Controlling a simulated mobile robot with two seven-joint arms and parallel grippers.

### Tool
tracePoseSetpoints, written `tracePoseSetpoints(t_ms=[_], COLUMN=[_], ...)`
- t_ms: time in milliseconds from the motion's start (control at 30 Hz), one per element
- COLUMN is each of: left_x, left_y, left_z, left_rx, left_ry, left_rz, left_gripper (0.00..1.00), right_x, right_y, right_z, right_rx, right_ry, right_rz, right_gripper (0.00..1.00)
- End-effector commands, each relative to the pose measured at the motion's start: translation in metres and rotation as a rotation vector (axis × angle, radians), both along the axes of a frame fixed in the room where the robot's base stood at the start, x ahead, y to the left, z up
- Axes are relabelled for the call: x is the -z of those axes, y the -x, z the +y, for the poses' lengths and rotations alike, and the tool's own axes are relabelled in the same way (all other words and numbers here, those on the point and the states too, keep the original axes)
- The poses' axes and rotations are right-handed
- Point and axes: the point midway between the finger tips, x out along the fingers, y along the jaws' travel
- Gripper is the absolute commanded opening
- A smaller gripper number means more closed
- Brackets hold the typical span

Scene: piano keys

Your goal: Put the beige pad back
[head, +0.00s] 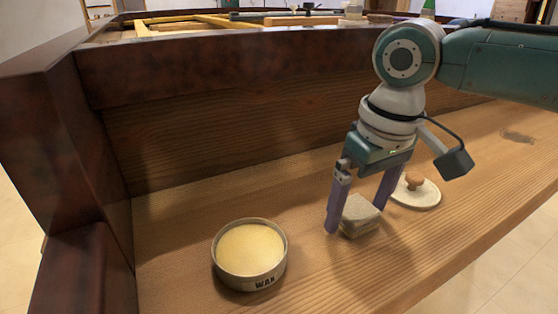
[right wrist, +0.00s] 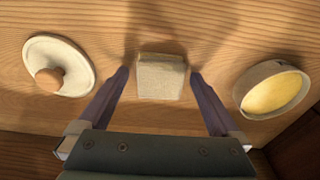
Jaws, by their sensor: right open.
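The beige pad (head: 358,214) is a small block lying on the wooden ledge. It also shows in the right wrist view (right wrist: 161,77), at the middle top, between my fingertips. My right gripper (head: 354,220) is open, with its purple fingers pointing down, one on each side of the pad. In the right wrist view my gripper (right wrist: 159,74) shows a gap on each side of the pad, so the fingers do not seem to touch it. My left gripper is not in view.
An open round wax tin (head: 249,252) stands on the ledge (head: 330,288) left of the pad. A round pale lid with a wooden knob (head: 416,190) lies close on the right. A dark wooden wall (head: 215,130) rises behind. The front of the ledge is clear.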

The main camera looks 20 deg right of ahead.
Motion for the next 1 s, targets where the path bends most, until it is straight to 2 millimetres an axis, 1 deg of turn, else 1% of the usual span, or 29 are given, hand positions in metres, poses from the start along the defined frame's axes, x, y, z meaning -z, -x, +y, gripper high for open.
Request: tracePoseSetpoints(t_ms=[167,267,367,600,733,800,900,967,1000], left_x=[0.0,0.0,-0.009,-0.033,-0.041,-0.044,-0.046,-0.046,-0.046], left_y=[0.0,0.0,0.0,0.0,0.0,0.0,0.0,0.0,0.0], left_z=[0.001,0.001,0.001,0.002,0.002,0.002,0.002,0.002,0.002], left_rx=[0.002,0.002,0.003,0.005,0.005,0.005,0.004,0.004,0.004], left_ry=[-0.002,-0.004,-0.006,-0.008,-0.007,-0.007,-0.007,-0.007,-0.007], left_rz=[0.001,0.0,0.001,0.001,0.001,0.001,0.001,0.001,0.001], left_gripper=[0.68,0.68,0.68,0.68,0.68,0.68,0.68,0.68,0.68], right_x=[0.0,-0.005,-0.022,-0.077,-0.102,-0.111,-0.119,-0.119,-0.115], right_y=[0.0,0.0,0.001,0.008,0.011,0.012,0.014,0.016,0.018], right_z=[0.0,0.0,0.0,-0.001,-0.001,-0.001,-0.001,0.002,0.008], right_rx=[0.0,0.0,0.0,0.0,0.0,0.001,0.0,-0.012,-0.029], right_ry=[0.0,0.001,-0.001,0.0,0.0,-0.001,-0.001,-0.004,-0.007], right_rz=[0.0,-0.001,-0.002,-0.002,-0.003,-0.002,0.0,0.0,0.0], right_gripper=[0.99,0.99,0.99,0.99,0.99,0.99,0.99,0.99,0.99])
